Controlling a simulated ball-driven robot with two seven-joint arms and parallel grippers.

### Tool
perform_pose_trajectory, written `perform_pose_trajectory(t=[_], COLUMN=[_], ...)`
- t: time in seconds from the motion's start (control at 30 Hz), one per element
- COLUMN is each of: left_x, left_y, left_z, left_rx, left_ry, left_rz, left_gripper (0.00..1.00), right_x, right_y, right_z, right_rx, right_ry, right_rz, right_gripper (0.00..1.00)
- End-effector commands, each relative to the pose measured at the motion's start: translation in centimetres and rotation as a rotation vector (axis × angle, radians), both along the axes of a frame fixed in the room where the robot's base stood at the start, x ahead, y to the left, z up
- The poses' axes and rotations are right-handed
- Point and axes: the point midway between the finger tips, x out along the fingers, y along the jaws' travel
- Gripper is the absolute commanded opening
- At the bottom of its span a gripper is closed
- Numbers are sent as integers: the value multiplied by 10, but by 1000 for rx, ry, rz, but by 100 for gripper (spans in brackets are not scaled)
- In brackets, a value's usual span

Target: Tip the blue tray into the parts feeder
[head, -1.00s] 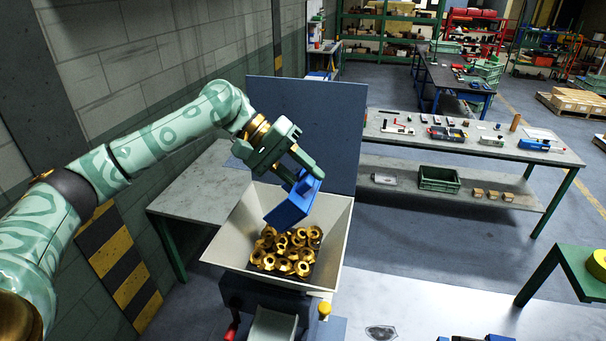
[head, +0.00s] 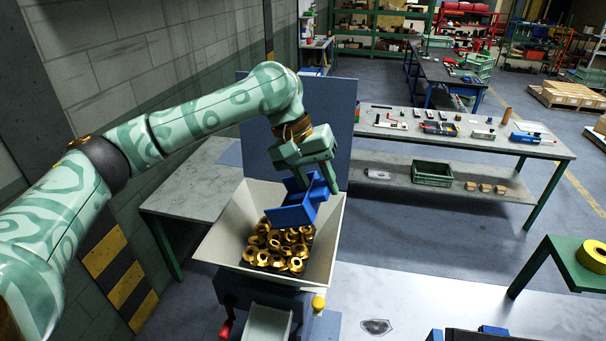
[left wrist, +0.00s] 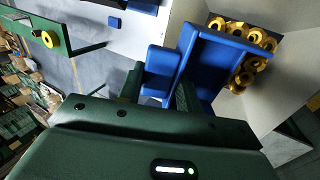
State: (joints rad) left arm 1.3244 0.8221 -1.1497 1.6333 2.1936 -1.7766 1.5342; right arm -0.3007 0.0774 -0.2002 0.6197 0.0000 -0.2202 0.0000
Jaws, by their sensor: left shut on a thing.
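The blue tray (head: 299,205) is tilted over the parts feeder (head: 222,243), a pale flared hopper. My left gripper (head: 312,182) is shut on the tray above the hopper. In the left wrist view the blue tray (left wrist: 232,55) shows its walls, with the gripper's fingers (left wrist: 165,85) on part of it. My right gripper is not in view.
A grey panel (head: 335,115) stands behind the feeder. A bench (head: 480,140) with tools and a green crate (head: 432,173) stands behind to the right. A green table (head: 575,262) with a yellow ring (head: 593,256) is at the right. A block wall runs along the left.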

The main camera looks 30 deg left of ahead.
Motion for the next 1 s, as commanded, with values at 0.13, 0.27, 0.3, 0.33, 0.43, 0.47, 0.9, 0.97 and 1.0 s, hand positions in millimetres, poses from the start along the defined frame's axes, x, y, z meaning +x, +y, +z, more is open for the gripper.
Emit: perform_pose_trajectory(t=[0.13, 0.27, 0.3, 0.33, 0.43, 0.47, 0.9, 0.97, 1.0], left_x=[1, 1, 1, 1, 3, 3, 6, 6, 6], left_y=[-2, -2, -2, -4, -11, -14, -28, -28, -28], left_z=[-1, -1, -2, -3, -10, -14, -40, -40, -39], left_rx=[32, 28, 33, 45, 146, 189, 473, 472, 472], left_ry=[6, 6, 7, 10, 26, 36, 98, 98, 98], left_rz=[3, 2, 1, 0, -4, -5, 3, 2, 3], left_gripper=[2, 2, 2, 2, 2, 2, 2, 2, 2], right_x=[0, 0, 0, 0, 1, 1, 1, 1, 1], right_y=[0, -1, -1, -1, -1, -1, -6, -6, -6], right_z=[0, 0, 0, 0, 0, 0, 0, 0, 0], right_rx=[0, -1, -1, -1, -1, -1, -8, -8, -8], right_ry=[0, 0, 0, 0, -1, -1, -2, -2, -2], right_rz=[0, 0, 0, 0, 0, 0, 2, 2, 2], right_gripper=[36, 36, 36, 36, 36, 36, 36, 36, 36])
